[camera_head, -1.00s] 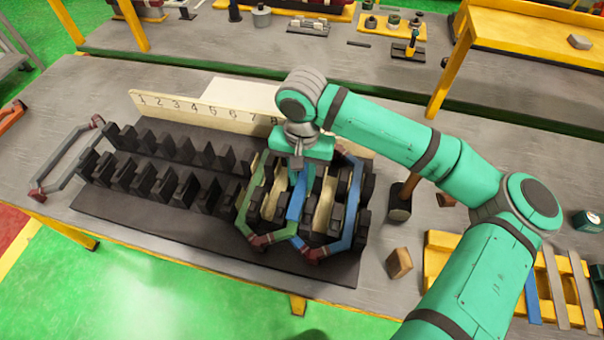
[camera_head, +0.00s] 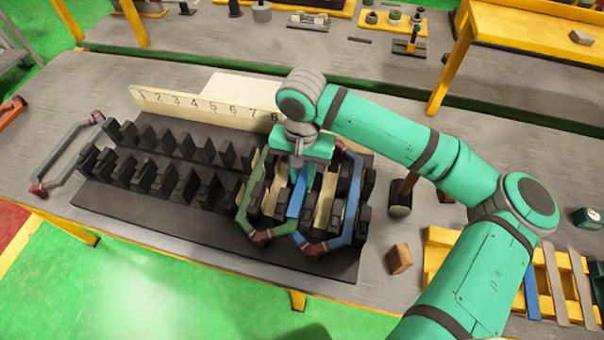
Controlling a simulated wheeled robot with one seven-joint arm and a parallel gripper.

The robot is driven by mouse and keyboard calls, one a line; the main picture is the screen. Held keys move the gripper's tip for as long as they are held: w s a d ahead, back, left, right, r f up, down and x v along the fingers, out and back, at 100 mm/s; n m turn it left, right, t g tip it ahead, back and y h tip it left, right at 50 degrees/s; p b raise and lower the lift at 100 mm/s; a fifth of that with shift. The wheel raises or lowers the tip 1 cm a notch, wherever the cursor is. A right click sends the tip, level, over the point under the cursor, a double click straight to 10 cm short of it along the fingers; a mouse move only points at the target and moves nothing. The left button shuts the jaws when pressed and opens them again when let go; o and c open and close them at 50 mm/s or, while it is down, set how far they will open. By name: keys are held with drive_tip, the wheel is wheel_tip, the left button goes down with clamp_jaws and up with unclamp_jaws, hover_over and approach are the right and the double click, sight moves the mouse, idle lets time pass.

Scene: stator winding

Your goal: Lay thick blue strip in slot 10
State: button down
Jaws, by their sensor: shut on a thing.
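My gripper (camera_head: 300,168) points down over the right part of the black slotted stator block (camera_head: 110,205). It is shut on the thick blue strip (camera_head: 296,204), whose lower part shows below the jaws among the black teeth. The strip lies along the slot direction, between two cream strips (camera_head: 323,212). How deep it sits is hard to tell. A numbered board (camera_head: 205,110) stands behind the block; its numbers past 8 are hidden by my arm. A green coil (camera_head: 247,208) and a blue coil (camera_head: 348,228) surround the teeth there.
A grey coil (camera_head: 68,160) lies at the block's left end. A mallet (camera_head: 401,200) and a wooden block (camera_head: 399,259) lie right of the stator block. A yellow rack (camera_head: 440,262) with a blue strip (camera_head: 530,290) and grey strips (camera_head: 555,285) stands at the right.

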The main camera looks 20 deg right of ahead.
drive_tip(key=shift+f, duration=0.45)
idle(0.4)
drive_tip(key=c, duration=1.4)
unclamp_jaws()
drive_tip(key=shift+r, duration=0.9)
wheel_tip(320, 180, up, 7)
drive_tip(key=shift+r, duration=0.2)
wheel_tip(320, 180, up, 10)
hover_over(302, 181)
drive_tip(key=shift+r, duration=0.4)
